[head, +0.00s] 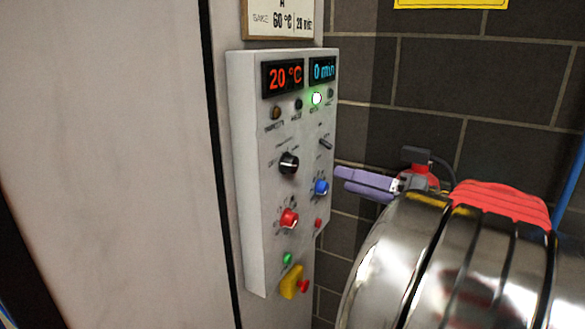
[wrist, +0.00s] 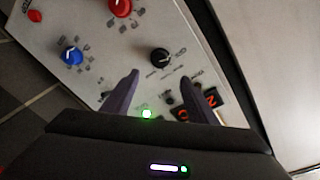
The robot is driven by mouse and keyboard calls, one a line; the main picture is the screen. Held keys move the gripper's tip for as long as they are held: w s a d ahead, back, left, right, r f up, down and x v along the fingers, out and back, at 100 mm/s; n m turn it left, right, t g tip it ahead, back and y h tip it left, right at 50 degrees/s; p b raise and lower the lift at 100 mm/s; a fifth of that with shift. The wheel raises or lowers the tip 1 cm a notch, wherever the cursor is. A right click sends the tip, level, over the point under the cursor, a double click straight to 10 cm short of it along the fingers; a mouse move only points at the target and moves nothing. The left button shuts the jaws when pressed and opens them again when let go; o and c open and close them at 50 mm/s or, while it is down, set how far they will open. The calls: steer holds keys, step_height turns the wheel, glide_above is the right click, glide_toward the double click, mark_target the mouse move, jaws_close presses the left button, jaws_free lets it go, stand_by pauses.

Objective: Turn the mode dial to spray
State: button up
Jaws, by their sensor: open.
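The control panel (head: 250,180) hangs on the booth wall and carries a black dial (head: 288,163), a red dial (head: 289,218) and a blue dial (head: 321,187). The dial labels are too small to read surely, so I cannot tell for certain which is the mode dial. My gripper (head: 340,178) has purple fingers and is to the right of the panel. In the wrist view my gripper (wrist: 160,76) is open and empty, with the black dial (wrist: 160,56) just beyond the gap between its fingertips. No contact shows. The red dial (wrist: 120,7) and blue dial (wrist: 72,55) lie farther off.
Displays read 20 °C (head: 284,77) and 0 min (head: 322,70); a green-white lamp (head: 316,98) glows below. A toggle (head: 325,143), a green button (head: 287,258) and a yellow part with a red knob (head: 293,282) are also on the panel. A brick wall (head: 475,80) stands behind.

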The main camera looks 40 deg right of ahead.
mark_target(295, 167)
steer(key=shift+x, duration=7)
steer(key=c, duration=1)
steer(key=shift+m, duration=0.5)
steer(key=shift+c, duration=0.3)
steer(key=m, duration=0.3)
steer(key=shift+d+m+g, duration=0.1)
steer(key=shift+m+g, duration=0.3)
steer(key=shift+m, duration=1.9)
